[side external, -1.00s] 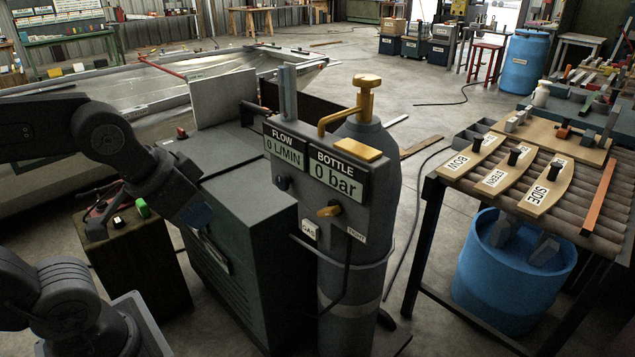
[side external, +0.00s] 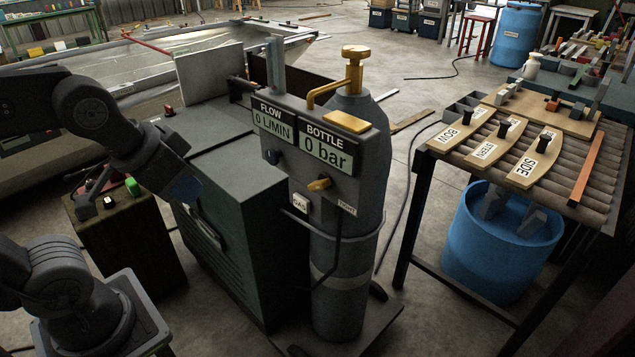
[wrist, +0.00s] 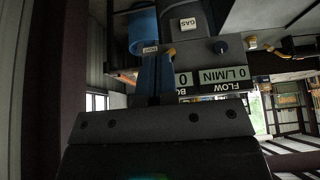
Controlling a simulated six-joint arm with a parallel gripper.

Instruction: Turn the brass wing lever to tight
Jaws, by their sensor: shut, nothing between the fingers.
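The brass wing lever (side external: 319,184) sits on the front of the grey gauge panel (side external: 360,160), under the display reading BOTTLE 0 bar. It lies roughly level, above and between the GAS label (side external: 300,203) and the TIGHT label (side external: 347,209). My gripper (side external: 185,190) is left of the panel, over the dark green cabinet's near side, apart from the lever. In the upside-down wrist view, my shut blue fingers (wrist: 155,75) point toward the panel, with a small brass part, likely the lever (wrist: 171,52), just beyond their tips. Nothing is held.
The dark green cabinet (side external: 245,240) stands between my arm and the grey gas bottle (side external: 340,315). A brass valve and pipe (side external: 353,60) rise above the panel. A slatted table (side external: 600,160) with labelled boards and a blue barrel (side external: 500,245) stand to the right.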

